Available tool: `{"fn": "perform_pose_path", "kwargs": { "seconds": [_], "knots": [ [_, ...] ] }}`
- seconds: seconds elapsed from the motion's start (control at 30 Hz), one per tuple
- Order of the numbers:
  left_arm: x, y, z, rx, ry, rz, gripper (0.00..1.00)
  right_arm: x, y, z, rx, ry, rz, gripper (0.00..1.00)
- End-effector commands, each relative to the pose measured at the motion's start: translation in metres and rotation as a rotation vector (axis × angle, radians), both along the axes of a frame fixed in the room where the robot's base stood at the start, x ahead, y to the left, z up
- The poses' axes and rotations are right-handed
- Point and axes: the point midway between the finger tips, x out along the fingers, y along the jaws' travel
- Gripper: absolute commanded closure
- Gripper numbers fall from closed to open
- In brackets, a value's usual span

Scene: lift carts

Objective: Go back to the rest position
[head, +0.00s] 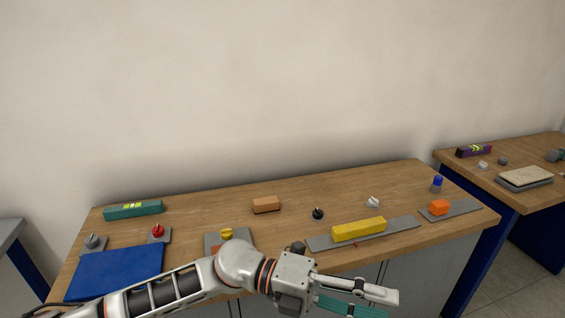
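My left arm comes in from the lower left and reaches across the front edge of the workbench (180,195). My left gripper (378,305) is at the bottom of the view, in front of the bench edge and below the yellow block (358,229). One pale finger shows clearly. A teal piece (340,306) lies right beside that finger and is cut off by the lower edge of the picture. I cannot tell whether it is held or part of the gripper. My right gripper is not in view.
A second bench (470,178) stands at the right.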

Motion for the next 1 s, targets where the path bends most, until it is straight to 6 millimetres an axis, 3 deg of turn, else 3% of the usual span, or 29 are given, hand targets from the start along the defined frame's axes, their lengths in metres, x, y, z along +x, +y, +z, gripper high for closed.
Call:
{"fn": "perform_pose_path", "kwargs": {
  "seconds": [0.1, 0.23, 0.37, 0.47, 0.6, 0.73, 0.87, 1.0],
  "knots": [
    [0.013, -0.002, 0.019, -0.152, 0.183, 0.132, 0.57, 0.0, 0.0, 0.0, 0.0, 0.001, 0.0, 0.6],
    [0.043, 0.012, 0.027, -0.288, 0.384, 0.299, 0.57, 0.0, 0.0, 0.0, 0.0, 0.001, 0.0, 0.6],
    [0.077, 0.04, 0.014, -0.394, 0.594, 0.483, 0.57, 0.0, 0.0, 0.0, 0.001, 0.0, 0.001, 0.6],
    [0.101, 0.071, -0.011, -0.455, 0.759, 0.633, 0.57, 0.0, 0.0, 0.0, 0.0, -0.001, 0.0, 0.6],
    [0.123, 0.124, -0.067, -0.509, 0.994, 0.854, 0.57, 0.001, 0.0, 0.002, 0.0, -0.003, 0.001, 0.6],
    [0.123, 0.179, -0.135, -0.527, 1.21, 1.062, 0.57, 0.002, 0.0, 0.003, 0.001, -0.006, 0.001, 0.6],
    [0.103, 0.232, -0.205, -0.517, 1.403, 1.256, 0.57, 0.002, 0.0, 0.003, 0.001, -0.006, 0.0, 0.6],
    [0.062, 0.284, -0.274, -0.485, 1.585, 1.444, 0.57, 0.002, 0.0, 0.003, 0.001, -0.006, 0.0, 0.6]
  ]
}}
